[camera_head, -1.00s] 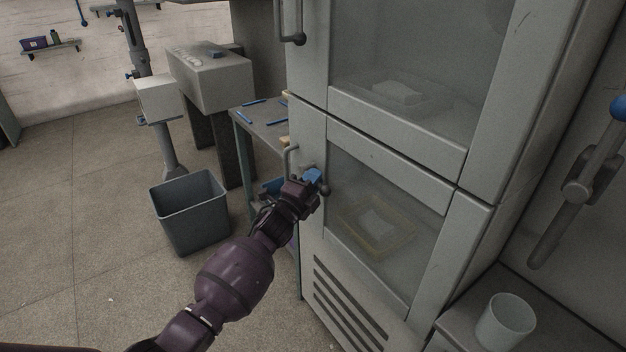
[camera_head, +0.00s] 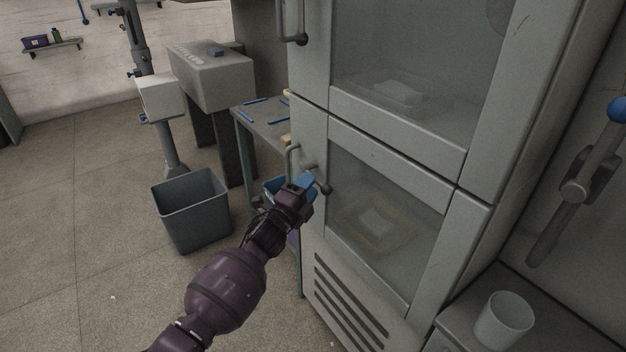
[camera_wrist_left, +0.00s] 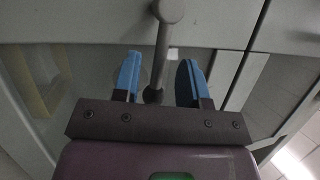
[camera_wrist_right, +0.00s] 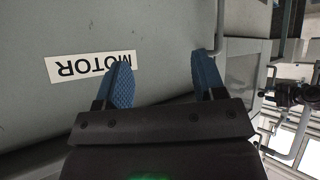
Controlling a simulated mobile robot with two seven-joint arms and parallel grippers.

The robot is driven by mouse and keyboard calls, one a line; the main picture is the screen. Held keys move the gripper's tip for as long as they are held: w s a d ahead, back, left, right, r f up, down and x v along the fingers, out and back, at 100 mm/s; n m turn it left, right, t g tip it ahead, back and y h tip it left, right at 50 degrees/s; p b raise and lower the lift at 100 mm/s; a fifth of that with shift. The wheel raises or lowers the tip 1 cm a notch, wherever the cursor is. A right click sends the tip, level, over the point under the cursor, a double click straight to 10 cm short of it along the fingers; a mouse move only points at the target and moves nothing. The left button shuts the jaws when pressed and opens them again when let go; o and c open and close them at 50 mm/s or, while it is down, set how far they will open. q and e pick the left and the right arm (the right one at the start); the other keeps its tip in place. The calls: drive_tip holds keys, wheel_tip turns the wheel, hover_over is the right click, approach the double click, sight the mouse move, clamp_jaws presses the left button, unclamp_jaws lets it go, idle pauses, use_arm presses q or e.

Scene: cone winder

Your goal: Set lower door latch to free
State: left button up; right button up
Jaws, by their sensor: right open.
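The lower door (camera_head: 385,215) of the grey cabinet is closed. Its latch (camera_head: 325,188) is a dark lever with a round knob, slanting down and right from its pivot by the pull handle. My left gripper (camera_head: 304,184) is just in front of the latch and partly hides it. In the left wrist view the latch lever (camera_wrist_left: 162,48) runs between the blue fingers of my left gripper (camera_wrist_left: 158,80), which are apart with gaps on both sides. My right gripper (camera_wrist_right: 160,80) is open and empty, shown only in its wrist view, near a grey panel with a MOTOR label (camera_wrist_right: 90,67).
The upper door's handle (camera_head: 298,38) hangs above. A C-shaped pull handle (camera_head: 290,158) sits left of the latch. A grey bin (camera_head: 190,215) stands on the floor at left, a bench (camera_head: 262,120) behind. A white cup (camera_head: 503,322) stands at lower right.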

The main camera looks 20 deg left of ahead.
use_arm(q)
drive_tip(key=v, duration=0.7)
drive_tip(key=shift+s+p, duration=0.25)
drive_tip(key=shift+p, duration=0.1)
use_arm(e)
drive_tip(key=shift+s+a+r, duration=0.15)
drive_tip(key=shift+s+r, duration=0.1)
use_arm(q)
drive_tip(key=shift+f, duration=0.1)
drive_tip(key=s+a+f+n+g+y+p, duration=0.1)
drive_tip(key=s+n, duration=0.5)
drive_tip(key=s, duration=0.6)
drive_tip(key=s+a+f+n+g+y+p, duration=0.1)
drive_tip(key=s+a+f+n+g+y, duration=0.1)
drive_tip(key=s+f+n+g, duration=0.2)
drive_tip(key=s+a+f+n+g+y+p, duration=0.1)
drive_tip(key=s+f+n, duration=0.7)
drive_tip(key=s, duration=1.1)
drive_tip(key=a+n+g+y, duration=0.1)
drive_tip(key=g, duration=0.1)
drive_tip(key=shift+s+f+n+g+y, duration=0.3)
drive_tip(key=shift+s+n, duration=0.05)
drive_tip(key=shift+n, duration=0.05)
use_arm(e)
drive_tip(key=shift+s+d+r, duration=0.2)
drive_tip(key=shift+r, duration=0.35)
drive_tip(key=shift+s+d+r, duration=0.15)
drive_tip(key=shift+d+r, duration=0.05)
drive_tip(key=shift+r, duration=0.35)
